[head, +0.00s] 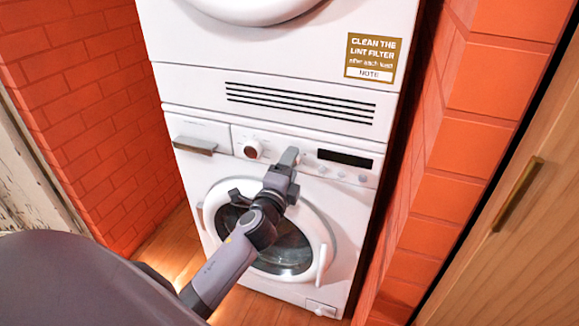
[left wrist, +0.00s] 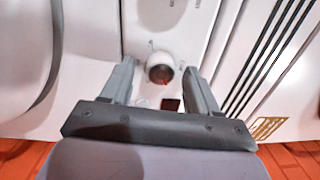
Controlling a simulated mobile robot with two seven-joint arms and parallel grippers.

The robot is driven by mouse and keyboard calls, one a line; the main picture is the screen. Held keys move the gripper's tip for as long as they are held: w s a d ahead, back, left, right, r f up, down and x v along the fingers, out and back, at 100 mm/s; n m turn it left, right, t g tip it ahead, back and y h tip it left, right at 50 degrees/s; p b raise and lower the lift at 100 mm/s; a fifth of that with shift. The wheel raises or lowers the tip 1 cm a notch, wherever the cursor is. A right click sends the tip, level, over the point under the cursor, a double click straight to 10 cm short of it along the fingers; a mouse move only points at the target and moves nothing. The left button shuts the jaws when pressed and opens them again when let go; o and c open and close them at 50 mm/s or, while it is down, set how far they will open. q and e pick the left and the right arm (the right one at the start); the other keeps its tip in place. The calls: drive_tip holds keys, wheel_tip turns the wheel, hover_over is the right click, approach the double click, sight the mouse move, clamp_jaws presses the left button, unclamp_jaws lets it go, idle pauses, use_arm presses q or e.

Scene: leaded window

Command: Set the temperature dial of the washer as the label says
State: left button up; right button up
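The white washer (head: 202,228) stands below another white machine. A round dial (head: 252,149) with a white rim and dark reddish face is on its control panel, right of the drawer. My left gripper (head: 289,160) is in front of the panel, just right of this dial. In the left wrist view, my left gripper (left wrist: 160,86) is open. A round dial (left wrist: 159,70) shows between its fingers, with no visible grip on it. I cannot tell whether both views show the same dial. The dial's markings and any temperature label are unreadable. My right gripper is not in view.
A dark display (head: 345,158) and small buttons are right of the gripper. A gold lint filter label (head: 373,59) is on the upper machine. The round door (head: 285,250) is below. Brick walls (head: 95,95) stand close on both sides; a wooden door (head: 520,235) is at right.

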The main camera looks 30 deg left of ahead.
use_arm(q)
drive_tip(key=v, duration=0.7)
idle(0.6)
drive_tip(key=s+d+f+n+g+h, duration=0.4)
drive_tip(key=s+d+f+n, duration=0.3)
drive_tip(key=s+f, duration=0.25)
drive_tip(key=s+d+f+n+g+h, duration=0.35)
drive_tip(key=s+d+f+n, duration=0.35)
drive_tip(key=s+f, duration=0.25)
wheel_tip(320, 180, up, 14)
drive_tip(key=a+p, duration=0.1)
drive_tip(key=p, duration=1.4)
drive_tip(key=shift+s+a+m, duration=0.2)
drive_tip(key=shift+a+m, duration=0.1)
drive_tip(key=shift+m, duration=0.1)
drive_tip(key=shift+f+y, duration=0.25)
drive_tip(key=shift+f, duration=0.05)
